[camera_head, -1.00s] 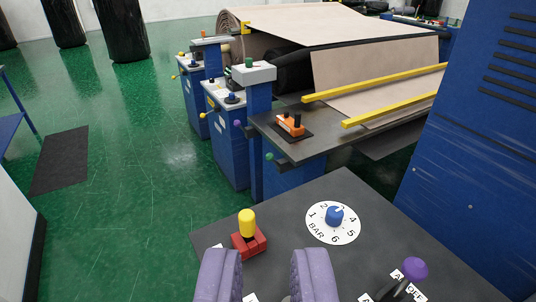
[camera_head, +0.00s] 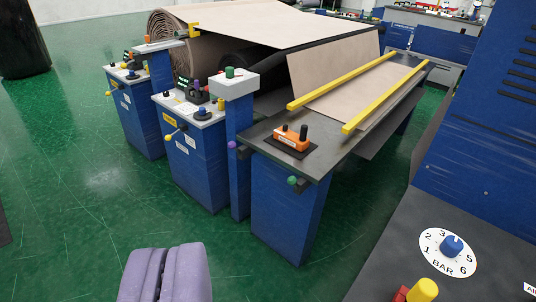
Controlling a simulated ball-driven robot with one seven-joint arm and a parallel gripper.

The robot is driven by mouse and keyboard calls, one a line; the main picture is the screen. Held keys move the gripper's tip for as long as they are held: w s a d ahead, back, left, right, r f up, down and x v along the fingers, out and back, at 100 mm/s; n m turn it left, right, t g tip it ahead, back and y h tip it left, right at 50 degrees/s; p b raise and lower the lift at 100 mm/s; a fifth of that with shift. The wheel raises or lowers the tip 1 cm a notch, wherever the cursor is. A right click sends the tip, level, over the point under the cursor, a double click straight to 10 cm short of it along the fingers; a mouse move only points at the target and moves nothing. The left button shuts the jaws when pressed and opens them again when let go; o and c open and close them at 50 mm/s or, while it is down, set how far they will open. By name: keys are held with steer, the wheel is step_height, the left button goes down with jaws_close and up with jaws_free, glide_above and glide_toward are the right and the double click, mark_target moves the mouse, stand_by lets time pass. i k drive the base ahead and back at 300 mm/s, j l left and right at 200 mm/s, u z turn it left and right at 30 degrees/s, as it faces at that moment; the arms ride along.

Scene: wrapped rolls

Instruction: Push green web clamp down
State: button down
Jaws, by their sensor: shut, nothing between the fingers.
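A green ball-ended lever (camera_head: 292,181) sticks out from the near edge of the dark table on the blue stand. A green cap (camera_head: 229,72) stands upright on a white-topped blue post just left of it. Neither has a readable label, so I cannot tell which is the web clamp. My gripper (camera_head: 165,275) shows as purple fingers at the bottom, left of centre. It is shut and empty, over the green floor, in front of the stands and apart from both green parts.
An orange block (camera_head: 291,140) sits on the dark table, with yellow rails (camera_head: 385,97) behind it. A purple ball lever (camera_head: 232,145) is on the post. A dark panel with a BAR dial (camera_head: 448,252) and yellow knob (camera_head: 422,290) fills the lower right. Open floor lies left.

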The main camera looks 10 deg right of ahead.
mark_target(293, 180)
steer(key=i+j+z, duration=0.1)
steer(key=i+j, duration=0.5)
steer(key=j, duration=0.15)
steer(key=i+j+z, duration=0.15)
steer(key=i+j, duration=0.15)
steer(key=i+j+z, duration=0.1)
steer(key=i+j, duration=0.15)
steer(key=j, duration=0.25)
steer(key=i+j+z, duration=0.15)
steer(key=i, duration=0.35)
steer(key=i+j+z, duration=0.1)
steer(key=i, duration=0.4)
steer(key=i+l+z, duration=0.1)
steer(key=i+l, duration=0.3)
steer(key=i, duration=0.15)
